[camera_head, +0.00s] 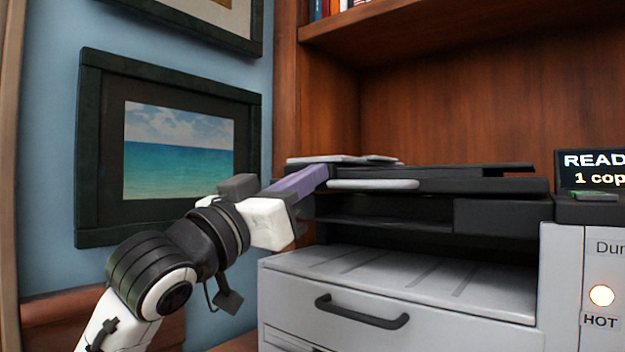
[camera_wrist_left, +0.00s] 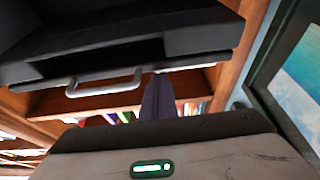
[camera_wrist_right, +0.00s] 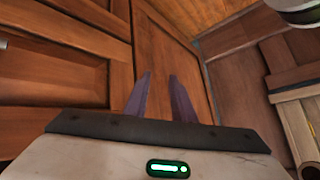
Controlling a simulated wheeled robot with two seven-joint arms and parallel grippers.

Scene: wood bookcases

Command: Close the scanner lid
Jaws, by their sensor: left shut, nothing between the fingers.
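The scanner lid (camera_head: 470,182) is a dark slab on top of the grey and black copier (camera_head: 400,285) in the head view. It lies low and nearly flat; I cannot tell whether it is fully seated. Its pale handle (camera_head: 373,184) is on the front edge and also shows in the left wrist view (camera_wrist_left: 105,86). My left gripper (camera_head: 322,172) is shut and empty, its purple fingers at the lid's left front corner, beside the handle. I cannot tell whether they touch. My right gripper (camera_wrist_right: 160,76) is open and empty, away from the copier, before wooden panels.
Papers (camera_head: 335,159) lie at the back left on top of the copier. A display (camera_head: 592,170) stands on its right. A wooden bookcase (camera_head: 450,110) is behind and over it. A framed sea picture (camera_head: 180,150) hangs on the left wall. A drawer handle (camera_head: 360,313) sticks out in front.

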